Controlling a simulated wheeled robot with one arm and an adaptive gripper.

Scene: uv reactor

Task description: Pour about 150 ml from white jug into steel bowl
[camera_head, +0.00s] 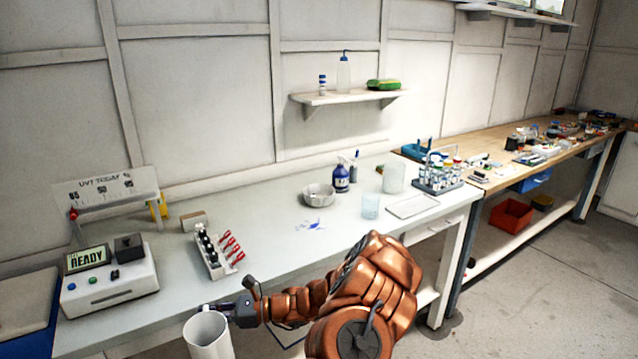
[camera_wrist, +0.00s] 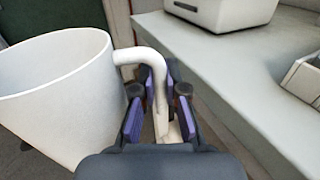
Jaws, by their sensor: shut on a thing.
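The white jug (camera_head: 209,338) is at the bottom of the head view, in front of the bench's near edge, and looks about upright. My gripper (camera_head: 238,311) is shut on its handle. In the wrist view the jug (camera_wrist: 62,95) fills the left side, and its handle (camera_wrist: 158,75) runs down between the purple finger pads of my gripper (camera_wrist: 160,105). The jug's contents cannot be seen. The steel bowl (camera_head: 319,195) stands on the white bench toward the back, well away from the jug, right of it and beyond my arm.
The white bench (camera_head: 290,245) has free room in its middle. A blue spray bottle (camera_head: 341,178) and a clear beaker (camera_head: 370,206) stand near the bowl. A rack with red-handled items (camera_head: 215,250) and a READY device (camera_head: 110,281) stand on the left. A bottle rack (camera_head: 438,178) is at the right.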

